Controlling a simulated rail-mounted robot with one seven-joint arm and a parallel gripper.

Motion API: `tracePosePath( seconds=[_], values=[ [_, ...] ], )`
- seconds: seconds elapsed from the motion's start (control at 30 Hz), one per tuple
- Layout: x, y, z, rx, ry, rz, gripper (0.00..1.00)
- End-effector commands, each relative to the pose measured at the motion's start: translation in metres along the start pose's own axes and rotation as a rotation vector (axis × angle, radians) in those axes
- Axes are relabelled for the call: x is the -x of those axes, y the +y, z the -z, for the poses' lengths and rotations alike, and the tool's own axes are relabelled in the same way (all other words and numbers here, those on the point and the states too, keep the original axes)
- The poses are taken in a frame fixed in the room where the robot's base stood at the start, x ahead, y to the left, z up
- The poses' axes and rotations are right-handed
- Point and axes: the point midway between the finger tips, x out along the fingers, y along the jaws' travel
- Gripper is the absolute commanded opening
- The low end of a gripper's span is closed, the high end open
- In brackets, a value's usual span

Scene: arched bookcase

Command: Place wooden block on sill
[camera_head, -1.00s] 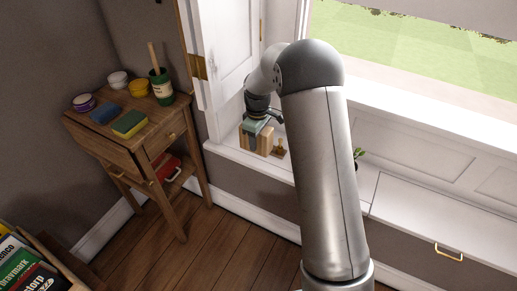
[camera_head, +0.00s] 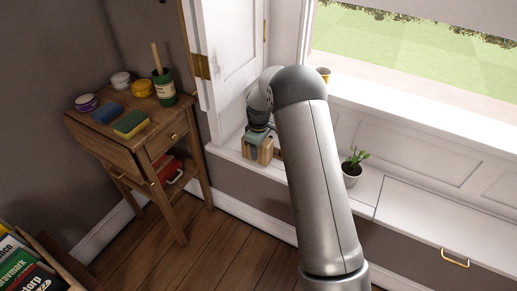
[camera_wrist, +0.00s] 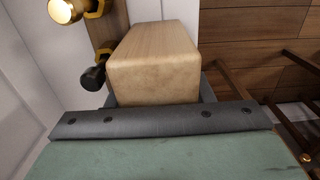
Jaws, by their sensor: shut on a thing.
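The wooden block (camera_head: 258,153) is light brown and box-shaped. In the head view it is at the left end of the white window seat (camera_head: 225,153); I cannot tell whether it touches the surface. My gripper (camera_head: 257,139) is shut on it from above. In the wrist view the block (camera_wrist: 155,65) sticks out past the dark edge of my gripper (camera_wrist: 160,115); the fingertips are mostly hidden. The white window sill (camera_head: 420,108) runs below the window, higher than the seat and to the right of my gripper.
A potted plant (camera_head: 351,168) stands on the seat right of my arm, and a small cup (camera_head: 324,74) is by the window. In the wrist view a wooden piece with brass and black knobs (camera_wrist: 95,35) is beside the block. A small wooden table (camera_head: 115,145) holds several items at left.

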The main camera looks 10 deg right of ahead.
Motion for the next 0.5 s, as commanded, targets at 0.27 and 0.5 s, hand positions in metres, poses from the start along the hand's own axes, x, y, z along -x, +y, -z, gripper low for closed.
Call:
tracePosePath(
  seconds=[0.27,0.5],
  values=[
    [-0.001,0.0,0.0,0.0,0.0,0.0,0.56],
    [0.016,0.001,0.0,0.0,0.003,-0.002,0.56]
  ],
)
